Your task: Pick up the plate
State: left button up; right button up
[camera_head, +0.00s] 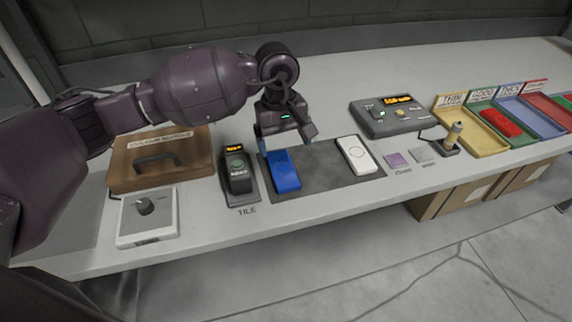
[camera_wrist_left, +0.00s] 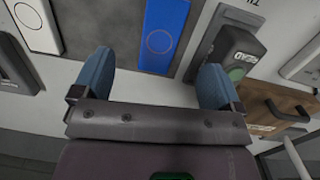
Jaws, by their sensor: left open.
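A blue plate (camera_head: 286,174) with a faint circle on it lies flat on the dark grey mat (camera_head: 318,161). A white plate (camera_head: 357,154) lies to its right on the same mat. My left gripper (camera_head: 287,143) is open and empty, over the far end of the blue plate in the head view, where it hides a little of it. In the left wrist view, the blue plate (camera_wrist_left: 161,38) shows ahead, between the lines of the two blue fingertips (camera_wrist_left: 158,66) and apart from them. My right gripper is not in view.
A black device (camera_head: 237,172) labelled TILE stands close left of the mat. A brown case (camera_head: 160,156) and a knob box (camera_head: 147,217) are further left. A control box (camera_head: 388,115), an upright handle (camera_head: 453,137) and coloured trays (camera_head: 482,138) are to the right.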

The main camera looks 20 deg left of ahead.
pick_arm(q)
jog(key=w+a+y, duration=0.1)
jog(key=w+a, duration=0.1)
send_over(283, 168)
jog(key=f, duration=0.4)
jog(key=shift+a+f, duration=0.1)
jog(key=shift+a, duration=0.25)
jog(key=shift+d+f+b, duration=0.2)
jog(key=shift+f+b, duration=0.2)
jog(key=shift+f, duration=2.4)
jog(key=c, duration=1.1)
